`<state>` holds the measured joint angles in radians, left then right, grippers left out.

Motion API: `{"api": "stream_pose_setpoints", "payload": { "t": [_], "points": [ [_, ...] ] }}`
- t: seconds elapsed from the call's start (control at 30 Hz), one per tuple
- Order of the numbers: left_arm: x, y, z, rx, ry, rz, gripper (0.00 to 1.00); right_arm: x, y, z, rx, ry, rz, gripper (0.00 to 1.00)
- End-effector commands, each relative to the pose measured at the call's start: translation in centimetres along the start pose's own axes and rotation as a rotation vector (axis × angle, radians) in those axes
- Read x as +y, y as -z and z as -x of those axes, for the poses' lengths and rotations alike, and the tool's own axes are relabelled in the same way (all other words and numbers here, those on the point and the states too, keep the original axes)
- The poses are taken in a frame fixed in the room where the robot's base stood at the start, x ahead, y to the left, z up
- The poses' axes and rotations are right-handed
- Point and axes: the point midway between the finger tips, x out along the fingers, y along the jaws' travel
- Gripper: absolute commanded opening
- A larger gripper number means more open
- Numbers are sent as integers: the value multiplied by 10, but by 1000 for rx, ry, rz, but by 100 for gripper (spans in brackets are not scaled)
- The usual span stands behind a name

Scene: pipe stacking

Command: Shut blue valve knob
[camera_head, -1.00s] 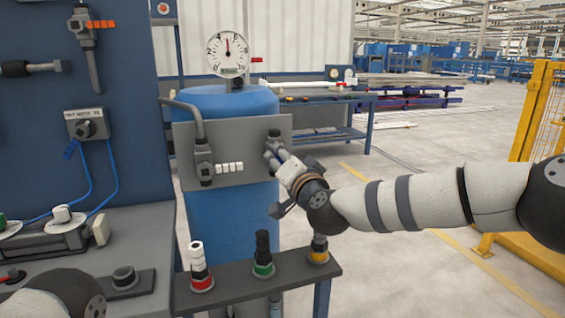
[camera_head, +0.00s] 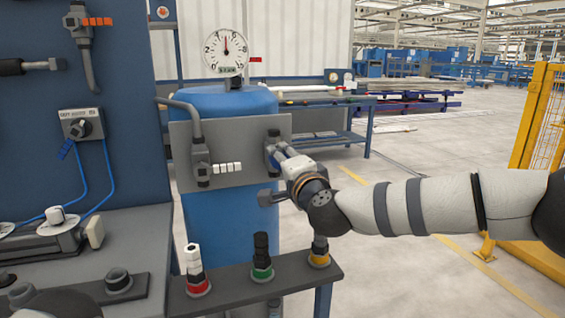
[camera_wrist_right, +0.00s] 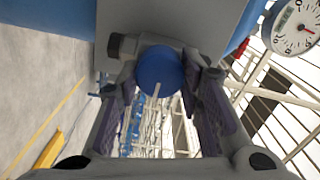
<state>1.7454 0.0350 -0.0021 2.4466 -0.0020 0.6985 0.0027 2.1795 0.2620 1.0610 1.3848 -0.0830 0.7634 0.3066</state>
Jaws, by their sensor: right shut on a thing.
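The blue valve knob (camera_wrist_right: 158,70) is a round blue disc with a pale bar across it in the right wrist view. It sits on a grey fitting on the grey panel (camera_head: 263,128), in front of the blue tank (camera_head: 230,222). My right gripper (camera_wrist_right: 162,80) is shut on the knob, one finger on each side. In the head view the right gripper (camera_head: 277,154) reaches the panel's right part from the right, and hides most of the knob. My left gripper is not in view.
A round gauge (camera_head: 226,51) stands above the tank. A lever with a white handle (camera_head: 226,168) is on the panel's left. Below is a shelf (camera_head: 228,297) with red, green and yellow based posts. A workbench (camera_head: 80,250) is at left.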

Motion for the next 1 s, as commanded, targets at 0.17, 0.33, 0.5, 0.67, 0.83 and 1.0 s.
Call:
{"api": "stream_pose_setpoints", "payload": {
  "t": [0.17,0.33,0.5,0.67,0.83,1.0],
  "points": [
    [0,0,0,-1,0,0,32,1,-1,0,-3,-2,-8,6],
    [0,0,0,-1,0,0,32,1,-1,0,-4,-2,-8,6],
    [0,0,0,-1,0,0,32,0,-1,0,-3,-1,-7,54],
    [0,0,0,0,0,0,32,0,-1,0,-2,-1,-6,54],
    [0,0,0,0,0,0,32,0,-1,3,-3,-1,-5,54],
    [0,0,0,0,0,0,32,0,0,35,-4,-1,-5,54]
  ]
}}
